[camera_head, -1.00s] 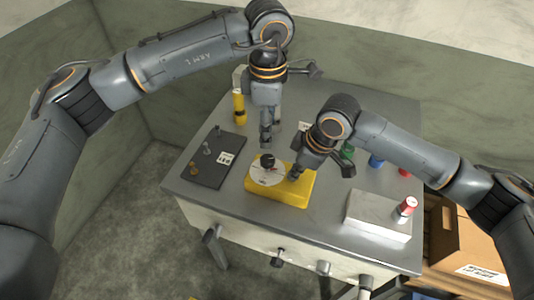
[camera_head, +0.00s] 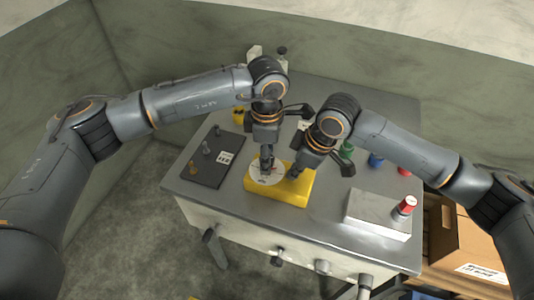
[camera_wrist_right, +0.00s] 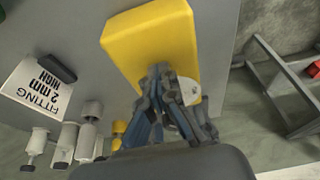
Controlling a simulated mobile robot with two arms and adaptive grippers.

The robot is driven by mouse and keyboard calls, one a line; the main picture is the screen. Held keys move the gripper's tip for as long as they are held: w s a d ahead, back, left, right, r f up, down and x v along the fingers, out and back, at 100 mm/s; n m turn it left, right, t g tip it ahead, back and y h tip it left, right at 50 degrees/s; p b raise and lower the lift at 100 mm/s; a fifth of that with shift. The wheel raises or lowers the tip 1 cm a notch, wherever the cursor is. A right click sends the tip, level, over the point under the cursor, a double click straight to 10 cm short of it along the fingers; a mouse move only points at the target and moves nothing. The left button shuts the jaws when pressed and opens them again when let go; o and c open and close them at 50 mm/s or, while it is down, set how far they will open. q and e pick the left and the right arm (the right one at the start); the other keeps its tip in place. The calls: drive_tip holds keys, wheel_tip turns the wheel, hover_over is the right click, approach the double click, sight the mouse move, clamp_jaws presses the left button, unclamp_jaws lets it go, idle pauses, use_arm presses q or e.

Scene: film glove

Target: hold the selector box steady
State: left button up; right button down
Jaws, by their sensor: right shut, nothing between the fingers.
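The yellow selector box (camera_head: 290,190) sits on the grey table, with a round white dial (camera_head: 262,179) on its top left part. My left gripper (camera_head: 267,168) points down over the dial and hides the black knob there. I cannot tell whether its fingers are closed around the knob. My right gripper (camera_head: 294,173) is shut and empty, its fingertips at the top of the box, right of the dial. In the right wrist view the shut fingertips (camera_wrist_right: 160,72) lie against or just over the yellow box (camera_wrist_right: 150,35); contact is hard to judge.
A dark plate with several small pegs (camera_head: 212,160) lies left of the box. A pale block (camera_head: 378,216) with a red-topped cylinder (camera_head: 406,205) stands front right. Green (camera_head: 347,150) and blue (camera_head: 376,160) pieces are behind my right arm. A cardboard box (camera_head: 465,240) is beside the table.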

use_arm(q)
drive_tip(key=c, duration=0.9)
use_arm(e)
drive_tip(key=shift+s+d+f, duration=0.1)
drive_tip(key=shift+d+f, duration=0.05)
drive_tip(key=shift+f, duration=0.2)
use_arm(q)
drive_tip(key=shift+o, duration=0.2)
